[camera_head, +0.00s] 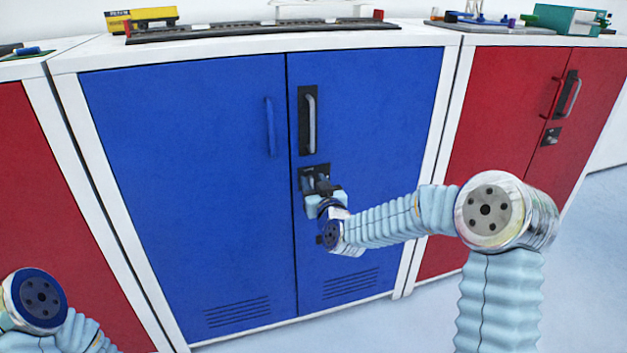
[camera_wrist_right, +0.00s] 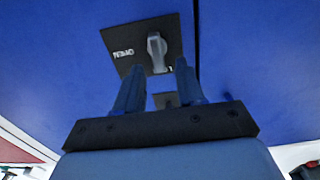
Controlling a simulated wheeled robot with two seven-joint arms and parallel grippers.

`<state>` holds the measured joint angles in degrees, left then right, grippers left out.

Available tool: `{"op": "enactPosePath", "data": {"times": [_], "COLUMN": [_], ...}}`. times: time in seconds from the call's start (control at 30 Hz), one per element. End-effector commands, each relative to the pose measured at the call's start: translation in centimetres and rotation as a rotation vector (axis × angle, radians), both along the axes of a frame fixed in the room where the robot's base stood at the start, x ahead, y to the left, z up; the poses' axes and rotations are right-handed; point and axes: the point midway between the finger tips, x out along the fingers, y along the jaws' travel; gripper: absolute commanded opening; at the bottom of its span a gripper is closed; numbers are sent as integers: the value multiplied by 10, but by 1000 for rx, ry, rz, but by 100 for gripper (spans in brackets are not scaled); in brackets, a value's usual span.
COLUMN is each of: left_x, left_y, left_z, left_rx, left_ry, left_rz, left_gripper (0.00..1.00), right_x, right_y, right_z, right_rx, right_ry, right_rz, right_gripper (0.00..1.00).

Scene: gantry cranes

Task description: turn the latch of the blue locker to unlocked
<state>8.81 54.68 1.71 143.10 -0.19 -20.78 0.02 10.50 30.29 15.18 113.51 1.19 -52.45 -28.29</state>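The blue locker (camera_head: 195,170) has two blue doors in a white frame. Its latch plate (camera_head: 314,170) is a small dark panel on the right door, under the door handle, partly hidden by my right gripper (camera_head: 317,183). In the right wrist view, a grey latch knob (camera_wrist_right: 156,46) sits on the black plate (camera_wrist_right: 128,42), with small white lettering beside it. My right gripper (camera_wrist_right: 158,66) is open, its two blue fingers apart, with the knob just beyond and between the fingertips. Contact cannot be told. My left gripper is out of view.
A grey handle (camera_head: 311,122) on a black plate is above the latch. Red lockers (camera_head: 590,90) stand on both sides. A yellow model truck (camera_head: 142,19) and a dark rail piece (camera_head: 250,31) lie on top. The floor at right is clear.

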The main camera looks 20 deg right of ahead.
Motion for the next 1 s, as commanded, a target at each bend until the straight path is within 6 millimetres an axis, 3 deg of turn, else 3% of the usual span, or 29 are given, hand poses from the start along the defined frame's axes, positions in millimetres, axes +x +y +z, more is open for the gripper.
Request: {"op": "enactPosePath", "data": {"times": [0.33,0.6,1.0], "left_x": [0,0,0], "left_y": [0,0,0], "left_z": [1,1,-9], "left_rx": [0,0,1], "left_ry": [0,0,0], "left_rz": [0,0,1], "left_gripper": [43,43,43], "right_x": [5,5,5], "right_y": [0,0,0], "right_z": [-1,0,-3], "right_rx": [0,0,34], "right_ry": [1,1,1], "right_rz": [1,1,1], "right_gripper": [38,0,0]}}
